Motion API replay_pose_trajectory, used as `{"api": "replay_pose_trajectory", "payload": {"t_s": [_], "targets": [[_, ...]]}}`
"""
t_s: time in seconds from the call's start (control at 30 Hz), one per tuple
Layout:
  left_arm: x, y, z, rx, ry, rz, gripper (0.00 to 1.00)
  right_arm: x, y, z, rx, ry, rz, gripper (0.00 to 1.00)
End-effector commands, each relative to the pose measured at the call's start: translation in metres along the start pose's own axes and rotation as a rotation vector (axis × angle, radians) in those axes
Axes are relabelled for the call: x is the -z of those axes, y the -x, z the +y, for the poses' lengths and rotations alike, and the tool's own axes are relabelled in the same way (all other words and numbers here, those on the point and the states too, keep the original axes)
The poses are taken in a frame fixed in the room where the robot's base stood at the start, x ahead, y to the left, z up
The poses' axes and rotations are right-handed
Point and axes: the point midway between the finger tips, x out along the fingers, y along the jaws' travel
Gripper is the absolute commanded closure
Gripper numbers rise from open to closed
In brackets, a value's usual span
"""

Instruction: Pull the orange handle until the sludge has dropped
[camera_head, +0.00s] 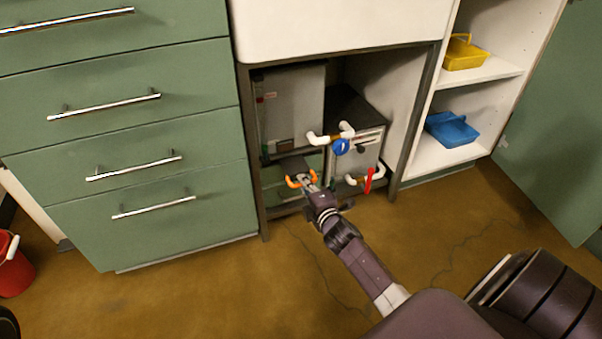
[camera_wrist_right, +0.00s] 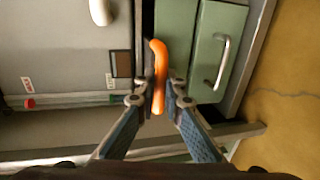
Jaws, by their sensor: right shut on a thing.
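The orange handle (camera_head: 293,182) is low in the open cabinet under the white sink, at the front of the dark unit there. My right gripper (camera_head: 308,178) reaches in from the lower right and is shut on it. In the right wrist view, the orange handle (camera_wrist_right: 158,75) runs between the two fingertips of my right gripper (camera_wrist_right: 160,98), its curved upper end sticking out past them. No sludge can be made out in either view. My left gripper is not in view.
Green drawers (camera_head: 150,215) stand left; shelves with a yellow caddy (camera_head: 464,54) and a blue caddy (camera_head: 452,130) stand right.

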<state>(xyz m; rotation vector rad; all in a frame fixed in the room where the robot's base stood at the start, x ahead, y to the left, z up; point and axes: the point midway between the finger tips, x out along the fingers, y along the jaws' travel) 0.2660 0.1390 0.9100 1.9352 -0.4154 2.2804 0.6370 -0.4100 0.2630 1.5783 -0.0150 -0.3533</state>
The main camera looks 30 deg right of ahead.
Motion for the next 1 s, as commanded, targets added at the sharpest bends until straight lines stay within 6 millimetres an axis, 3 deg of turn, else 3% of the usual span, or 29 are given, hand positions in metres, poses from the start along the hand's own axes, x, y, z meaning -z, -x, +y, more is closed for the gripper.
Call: {"api": "replay_pose_trajectory", "payload": {"t_s": [0.27, 0.3, 0.47, 0.77, 1.0], "targets": [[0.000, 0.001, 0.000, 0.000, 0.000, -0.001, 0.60, 0.000, 0.000, -0.001, 0.000, 0.000, 0.000, 1.00], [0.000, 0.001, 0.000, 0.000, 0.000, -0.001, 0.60, 0.000, 0.000, -0.001, 0.000, 0.000, 0.000, 0.89], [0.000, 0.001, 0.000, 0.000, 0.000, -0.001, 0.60, 0.000, 0.000, -0.001, -0.001, 0.000, 0.000, 0.73], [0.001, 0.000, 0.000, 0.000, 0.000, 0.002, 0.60, 0.000, 0.002, 0.000, -0.001, 0.001, 0.000, 0.73], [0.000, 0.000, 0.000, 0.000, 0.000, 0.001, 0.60, 0.000, 0.029, -0.001, 0.001, 0.002, 0.001, 0.73]]}}
